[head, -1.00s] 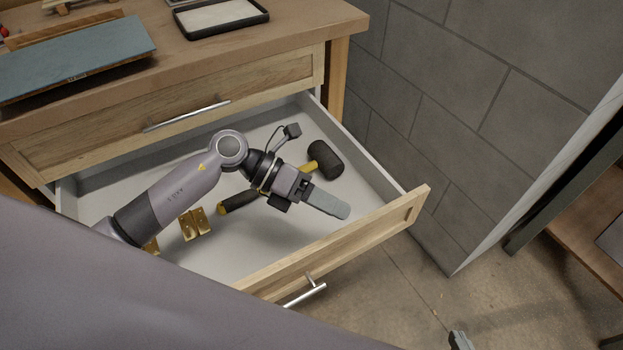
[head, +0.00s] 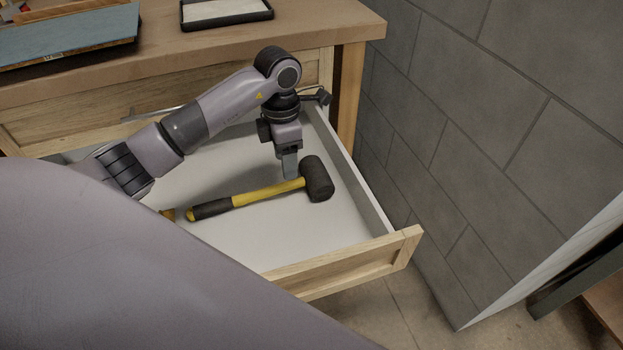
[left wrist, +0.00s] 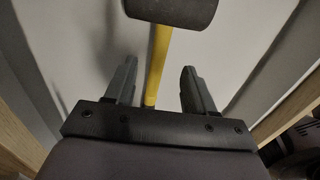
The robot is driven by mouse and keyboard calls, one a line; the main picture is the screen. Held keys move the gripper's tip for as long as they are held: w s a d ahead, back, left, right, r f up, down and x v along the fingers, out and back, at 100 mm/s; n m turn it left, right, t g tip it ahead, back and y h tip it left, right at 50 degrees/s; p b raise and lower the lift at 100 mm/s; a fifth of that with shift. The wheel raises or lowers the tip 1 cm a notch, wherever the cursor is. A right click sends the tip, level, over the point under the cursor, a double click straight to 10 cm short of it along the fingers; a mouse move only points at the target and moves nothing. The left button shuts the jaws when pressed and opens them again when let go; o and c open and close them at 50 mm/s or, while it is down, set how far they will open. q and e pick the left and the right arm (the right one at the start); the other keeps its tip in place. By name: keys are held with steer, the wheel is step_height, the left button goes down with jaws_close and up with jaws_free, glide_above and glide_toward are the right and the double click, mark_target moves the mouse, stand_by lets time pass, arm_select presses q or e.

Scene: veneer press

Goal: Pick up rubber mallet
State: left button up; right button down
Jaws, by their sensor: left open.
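The rubber mallet (head: 262,192) lies flat in the open drawer (head: 345,240), with a black head to the right, a yellow handle and a black grip to the left. My left gripper (head: 290,174) points down at the handle close to the head. In the left wrist view the mallet's head (left wrist: 172,10) is at the top edge and its yellow handle (left wrist: 157,62) runs between the two spread fingers of the left gripper (left wrist: 158,85). The fingers are apart from the handle. My right gripper does not show in the head view now.
The drawer's right side wall (head: 352,170) and wooden front (head: 345,268) bound the space. A brass piece (head: 168,214) shows partly behind my arm. The bench top (head: 300,28) holds a black-rimmed tray (head: 226,22) and a blue-grey panel (head: 70,38). A grey block wall (head: 480,120) stands to the right.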

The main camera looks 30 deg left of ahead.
mark_target(288, 183)
arm_select(q)
step_height(288, 183, down, 7)
steer(key=shift+f+b, duration=0.1)
steer(key=shift+b, duration=0.45)
jaws_close()
